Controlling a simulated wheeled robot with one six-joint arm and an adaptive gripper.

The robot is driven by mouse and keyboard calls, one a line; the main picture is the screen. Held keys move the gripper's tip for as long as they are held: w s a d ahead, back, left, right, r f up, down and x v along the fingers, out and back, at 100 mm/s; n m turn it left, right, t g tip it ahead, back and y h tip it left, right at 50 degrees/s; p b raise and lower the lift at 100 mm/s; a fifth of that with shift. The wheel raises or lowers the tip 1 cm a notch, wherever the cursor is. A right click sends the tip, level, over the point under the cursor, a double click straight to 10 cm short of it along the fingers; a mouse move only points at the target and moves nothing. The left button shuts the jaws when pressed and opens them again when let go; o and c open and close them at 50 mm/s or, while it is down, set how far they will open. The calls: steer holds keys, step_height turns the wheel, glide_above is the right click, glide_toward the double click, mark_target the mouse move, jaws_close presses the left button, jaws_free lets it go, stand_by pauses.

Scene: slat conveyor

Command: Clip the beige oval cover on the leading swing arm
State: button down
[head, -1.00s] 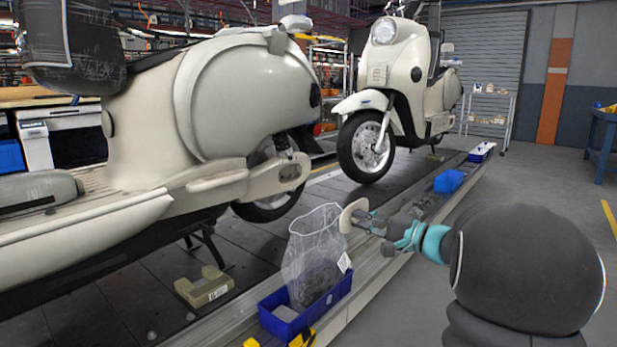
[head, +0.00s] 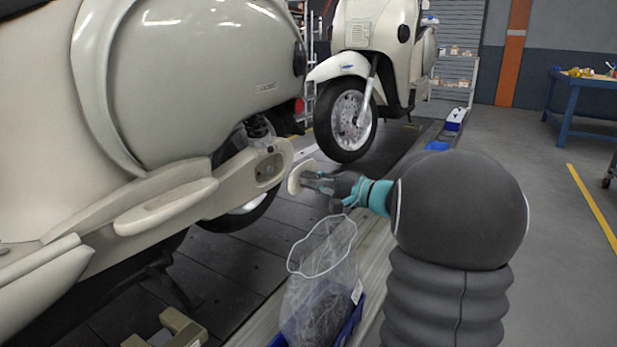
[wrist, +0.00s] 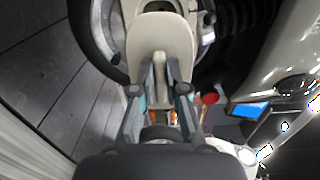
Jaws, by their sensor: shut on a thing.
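My gripper (head: 318,182) is shut on the beige oval cover (head: 298,177), which it holds upright in front of its fingertips. The cover also shows in the wrist view (wrist: 160,38), with the fingers closed on its back side. The swing arm (head: 215,188) of the near cream scooter reaches toward the cover. Its end has an oval recess (head: 269,168) with dark parts inside. In the head view the cover is just right of the swing arm's end, apart from it by a small gap.
A clear bag (head: 318,275) stands in a blue bin (head: 352,322) on the conveyor edge below my gripper. A second cream scooter (head: 350,85) stands farther back. A beige block (head: 172,330) lies on the slats.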

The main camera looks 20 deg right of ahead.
steer(key=p+x, duration=0.1)
steer(key=x, duration=0.6)
steer(key=shift+w+p, duration=0.2)
steer(key=shift+p, duration=0.1)
steer(key=shift+s+b, duration=0.1)
steer(key=shift+b, duration=0.45)
stand_by(0.6)
steer(key=shift+x, duration=1.5)
stand_by(1.0)
steer(key=c, duration=1.1)
jaws_free()
steer(key=shift+a, duration=0.1)
